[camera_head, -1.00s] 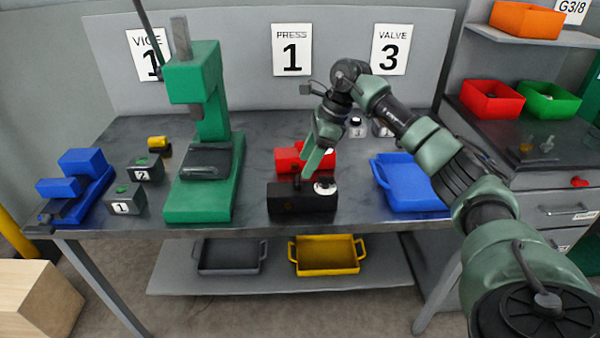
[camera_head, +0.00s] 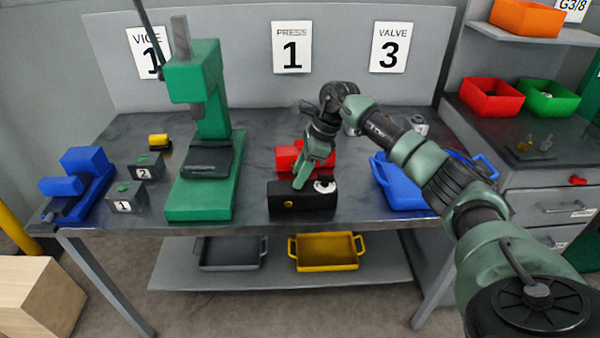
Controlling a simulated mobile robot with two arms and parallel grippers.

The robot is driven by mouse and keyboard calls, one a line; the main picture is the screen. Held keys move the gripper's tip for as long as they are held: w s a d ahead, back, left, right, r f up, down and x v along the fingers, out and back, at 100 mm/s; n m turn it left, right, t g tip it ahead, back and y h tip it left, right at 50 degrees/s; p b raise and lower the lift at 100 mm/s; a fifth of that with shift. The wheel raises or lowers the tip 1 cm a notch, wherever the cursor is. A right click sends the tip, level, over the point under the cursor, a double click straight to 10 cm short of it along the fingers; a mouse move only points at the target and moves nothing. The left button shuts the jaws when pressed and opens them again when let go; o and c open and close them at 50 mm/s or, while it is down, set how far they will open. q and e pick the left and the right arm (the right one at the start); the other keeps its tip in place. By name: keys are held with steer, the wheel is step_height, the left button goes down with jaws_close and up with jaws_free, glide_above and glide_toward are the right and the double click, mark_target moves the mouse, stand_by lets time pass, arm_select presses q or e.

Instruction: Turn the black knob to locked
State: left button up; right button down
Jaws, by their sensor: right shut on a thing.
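A black box (camera_head: 305,203) sits at the front edge of the workbench, below the PRESS 1 sign. A white round dial with a dark centre (camera_head: 325,185) is on its top right. A small yellow-orange spot (camera_head: 288,204) shows on its front face. My right gripper (camera_head: 299,184) points down at the top of the box, just left of the dial. It is shut, with its fingertips at the black knob; the fingers hide the knob, so its angle cannot be read. My left gripper is not in view.
A red block (camera_head: 289,158) lies close behind the black box. A green press (camera_head: 201,190) stands to the left and a blue bin (camera_head: 405,195) to the right, under my right arm. Grey blocks marked 1 (camera_head: 127,198) and 2 (camera_head: 147,167) stand further left.

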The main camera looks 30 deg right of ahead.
steer(key=shift+m, duration=0.3)
steer(key=m, duration=0.2)
steer(key=m+t+h+b, duration=0.1)
steer(key=m, duration=0.1)
steer(key=shift+s+a+m+t, duration=0.1)
steer(key=shift+m+t, duration=0.2)
steer(key=m, duration=0.1)
steer(key=m+h+b, duration=0.1)
steer(key=m, duration=0.1)
steer(key=shift+a+m+t+h, duration=0.15)
steer(key=shift+m+t+h, duration=0.15)
steer(key=m+h+b, duration=0.2)
steer(key=m, duration=0.3)
steer(key=shift+a, duration=0.1)
steer(key=shift+a+m+h+b, duration=0.1)
steer(key=shift+m+h+b, duration=0.55)
steer(key=shift+m, duration=1.35)
steer(key=c, duration=0.9)
jaws_free()
